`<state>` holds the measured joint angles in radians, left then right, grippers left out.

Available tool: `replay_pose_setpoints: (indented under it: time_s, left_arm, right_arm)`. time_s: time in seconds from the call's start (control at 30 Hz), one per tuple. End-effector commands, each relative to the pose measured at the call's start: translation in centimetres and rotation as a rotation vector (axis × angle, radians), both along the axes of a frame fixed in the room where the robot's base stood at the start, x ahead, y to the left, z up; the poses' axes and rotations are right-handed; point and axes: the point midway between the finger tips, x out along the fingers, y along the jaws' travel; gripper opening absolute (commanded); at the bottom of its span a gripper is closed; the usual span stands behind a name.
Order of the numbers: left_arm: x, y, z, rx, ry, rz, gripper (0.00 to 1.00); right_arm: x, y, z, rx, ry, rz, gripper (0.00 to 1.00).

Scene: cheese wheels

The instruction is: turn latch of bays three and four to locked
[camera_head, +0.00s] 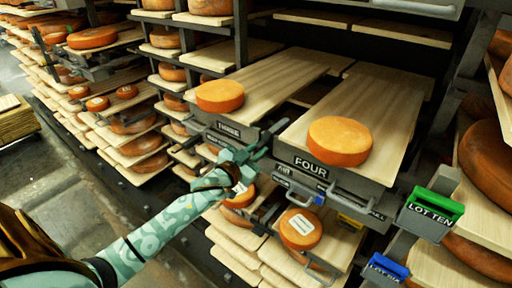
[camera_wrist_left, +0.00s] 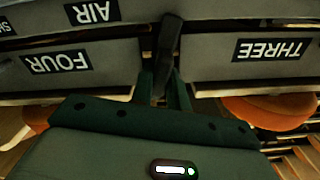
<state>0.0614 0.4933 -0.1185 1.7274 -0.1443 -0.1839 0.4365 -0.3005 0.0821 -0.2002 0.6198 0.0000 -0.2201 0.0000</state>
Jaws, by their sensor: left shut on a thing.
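My left gripper (camera_head: 256,153) is shut on the dark latch (camera_wrist_left: 168,45) in the gap between the bay fronts marked THREE and FOUR. In the left wrist view, which is upside down, the green fingers (camera_wrist_left: 163,92) close around the latch, and the lever stands nearly along the gap, slightly tilted. The bay three drawer (camera_head: 228,129) and the bay four drawer (camera_head: 310,167) carry their signs on grey fronts. The gripper hides part of the latch in the head view. My right gripper is in neither view.
An orange cheese wheel (camera_head: 220,96) sits on the bay three board and another wheel (camera_head: 339,141) on the bay four board. A green LOT TEN holder (camera_head: 432,213) and a blue LOT SIX holder (camera_head: 386,268) stand at the right. Shelves of cheese fill the left; floor shows at the lower left.

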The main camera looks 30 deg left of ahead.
Motion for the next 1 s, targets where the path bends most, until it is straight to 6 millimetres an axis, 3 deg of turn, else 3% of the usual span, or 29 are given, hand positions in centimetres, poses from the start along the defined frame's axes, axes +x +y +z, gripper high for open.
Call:
replay_pose_setpoints:
  time_s: [0.4, 1.0]
  left_arm:
    - [0.0, -0.2, 0.1, 0.394, -0.031, 0.000, 0.00]
    - [0.0, -0.4, -0.3, 0.953, -0.076, -0.001, 0.00]
  right_arm:
    - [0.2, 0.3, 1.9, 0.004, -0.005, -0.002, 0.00]
    - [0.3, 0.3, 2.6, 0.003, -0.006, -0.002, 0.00]
